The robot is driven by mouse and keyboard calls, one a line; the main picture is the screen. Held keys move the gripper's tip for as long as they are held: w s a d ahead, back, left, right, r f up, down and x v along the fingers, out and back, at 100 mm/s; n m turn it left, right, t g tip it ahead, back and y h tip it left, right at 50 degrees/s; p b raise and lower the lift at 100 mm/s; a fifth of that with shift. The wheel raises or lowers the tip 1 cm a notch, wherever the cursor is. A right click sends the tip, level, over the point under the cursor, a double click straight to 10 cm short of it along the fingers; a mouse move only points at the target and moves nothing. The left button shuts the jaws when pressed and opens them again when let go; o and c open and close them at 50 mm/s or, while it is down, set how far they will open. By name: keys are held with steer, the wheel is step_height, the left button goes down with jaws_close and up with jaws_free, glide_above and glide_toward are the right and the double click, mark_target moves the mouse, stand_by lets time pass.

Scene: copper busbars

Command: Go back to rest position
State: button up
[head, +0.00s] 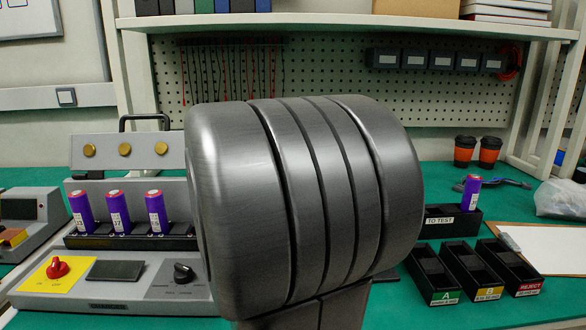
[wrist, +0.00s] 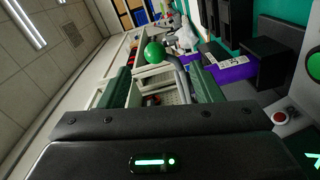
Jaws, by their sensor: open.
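My gripper (wrist: 160,84) shows in the wrist view, its two fingers apart with nothing between them. The wrist view is turned sideways. In the head view a large grey ribbed part of my own arm fills the middle and hides much of the bench; my gripper is not seen there. Several purple cells (head: 116,212) stand in the grey charger (head: 60,292) at left. One purple cell (head: 471,193) stands in the black "TO TEST" bin (head: 455,222) at right. A purple shape with a white label (wrist: 234,68) also shows in the wrist view, right of the fingers.
Bins A (head: 433,275), B (head: 473,270) and REJECT (head: 509,267) stand on the green bench at right, near a clipboard (head: 560,247). Two dark-and-orange cups (head: 477,152) stand behind. A pegboard (head: 340,80) and shelf (head: 320,20) back the bench. A green ball-shaped thing (wrist: 155,51) shows beyond my fingers.

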steer(key=d+b, duration=0.1)
steer(key=d, duration=0.9)
steer(key=shift+w+f+b, duration=0.2)
steer(key=shift+b, duration=0.15)
